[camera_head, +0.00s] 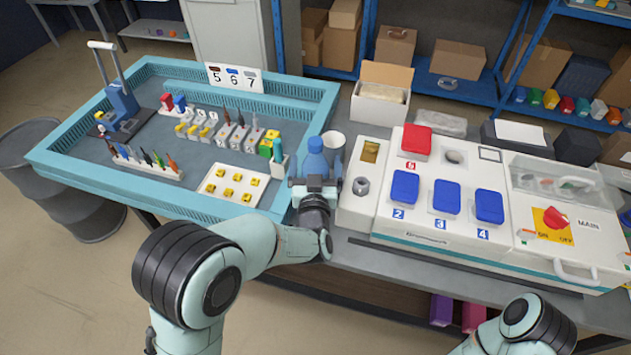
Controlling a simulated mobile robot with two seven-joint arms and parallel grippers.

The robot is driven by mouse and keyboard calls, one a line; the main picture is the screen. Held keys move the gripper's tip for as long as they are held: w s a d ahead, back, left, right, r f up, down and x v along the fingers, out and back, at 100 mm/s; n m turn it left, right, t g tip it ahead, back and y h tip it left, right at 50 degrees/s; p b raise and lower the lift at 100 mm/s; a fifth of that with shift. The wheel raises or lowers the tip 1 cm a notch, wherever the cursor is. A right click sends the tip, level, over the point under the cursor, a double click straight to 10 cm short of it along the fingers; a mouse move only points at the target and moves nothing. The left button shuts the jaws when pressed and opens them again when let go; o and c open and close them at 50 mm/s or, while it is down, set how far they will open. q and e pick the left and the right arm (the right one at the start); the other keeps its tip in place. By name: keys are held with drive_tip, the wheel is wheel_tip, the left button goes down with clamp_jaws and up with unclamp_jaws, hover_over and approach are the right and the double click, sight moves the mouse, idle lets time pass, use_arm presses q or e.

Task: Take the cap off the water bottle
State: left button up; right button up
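The blue water bottle (316,162) stands upright near the middle of the bench, at the right edge of the teal-rimmed tray. Its blue cap (315,144) is on top. My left gripper (316,170) is at the bottle, with one finger on each side of it. The fingers look spread wider than the bottle, and I see no clear contact. The gripper body hides the bottle's lower part. My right arm shows at the lower right, but its gripper is outside the view.
A white cup (334,142) stands close behind the bottle. To the right is a white control panel (420,222) with blue and red buttons. The teal tray (110,192) on the left holds tools and small parts. An open white box (378,108) stands behind.

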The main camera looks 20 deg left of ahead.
use_arm(q)
drive_tip(key=c, duration=1.3)
drive_tip(key=shift+o, duration=0.2)
drive_tip(key=shift+r, duration=0.1)
wheel_tip(320, 180, up, 20)
drive_tip(key=p, duration=0.4)
drive_tip(key=shift+p, duration=0.3)
drive_tip(key=o, duration=0.7)
drive_tip(key=c, duration=0.9)
drive_tip(key=shift+c, duration=0.2)
